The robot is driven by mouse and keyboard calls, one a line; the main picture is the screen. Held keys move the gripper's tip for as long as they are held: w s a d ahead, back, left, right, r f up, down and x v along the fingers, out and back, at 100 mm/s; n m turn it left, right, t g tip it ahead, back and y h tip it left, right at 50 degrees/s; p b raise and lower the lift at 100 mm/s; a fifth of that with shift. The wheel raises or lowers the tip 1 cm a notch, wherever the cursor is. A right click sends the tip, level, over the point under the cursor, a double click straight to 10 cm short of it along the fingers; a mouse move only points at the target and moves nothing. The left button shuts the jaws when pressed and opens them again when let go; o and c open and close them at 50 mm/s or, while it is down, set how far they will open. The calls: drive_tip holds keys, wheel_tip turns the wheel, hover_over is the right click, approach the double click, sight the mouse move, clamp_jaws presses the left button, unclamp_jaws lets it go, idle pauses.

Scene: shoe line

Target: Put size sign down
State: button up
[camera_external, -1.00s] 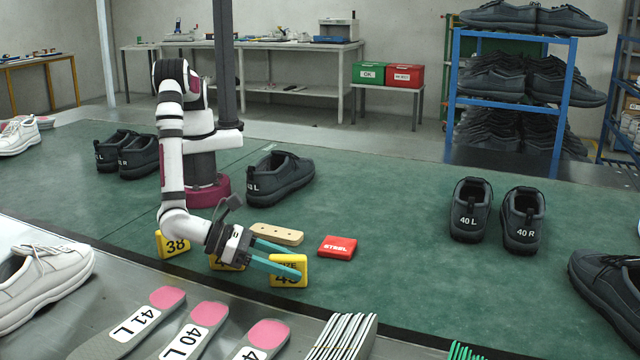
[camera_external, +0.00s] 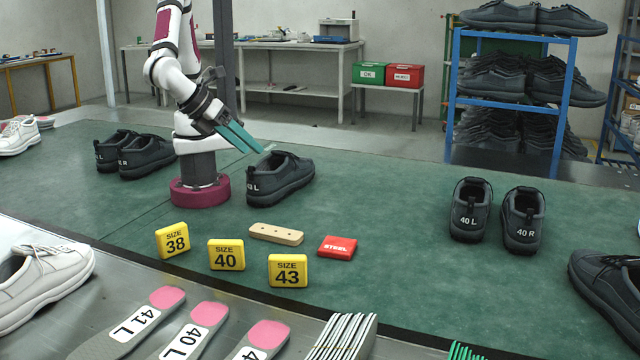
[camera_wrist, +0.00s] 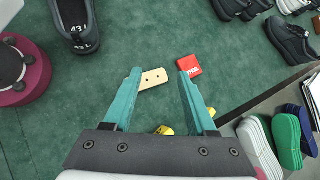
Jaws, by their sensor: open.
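Three yellow size signs stand upright in a row on the green mat: size 38 (camera_external: 173,240), size 40 (camera_external: 226,255) and size 43 (camera_external: 288,271). My gripper (camera_external: 256,147) is raised well above the mat, near the single dark shoe, with its teal fingers apart and nothing between them. In the wrist view my gripper (camera_wrist: 160,72) is open and empty. Small parts of yellow signs (camera_wrist: 164,130) show low between and beside the fingers, mostly hidden by the gripper body.
A wooden block with holes (camera_external: 276,234) and a red STEEL box (camera_external: 337,247) lie behind the signs. A dark 43 L shoe (camera_external: 281,178) stands farther back, and the 40 L and 40 R shoes (camera_external: 495,214) stand right. Insoles (camera_external: 195,330) lie along the front.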

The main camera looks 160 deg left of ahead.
drive_tip(key=s+d+n+h, duration=0.2)
drive_tip(key=s+n+h, duration=0.1)
drive_tip(key=s, duration=0.5)
drive_tip(key=s+d+r+n+h, duration=0.1)
drive_tip(key=s+d+n+h, duration=0.1)
drive_tip(key=s, duration=0.7)
drive_tip(key=shift+r+n+t+h, duration=0.3)
drive_tip(key=shift+n+h, duration=0.6)
drive_tip(key=shift+n, duration=0.3)
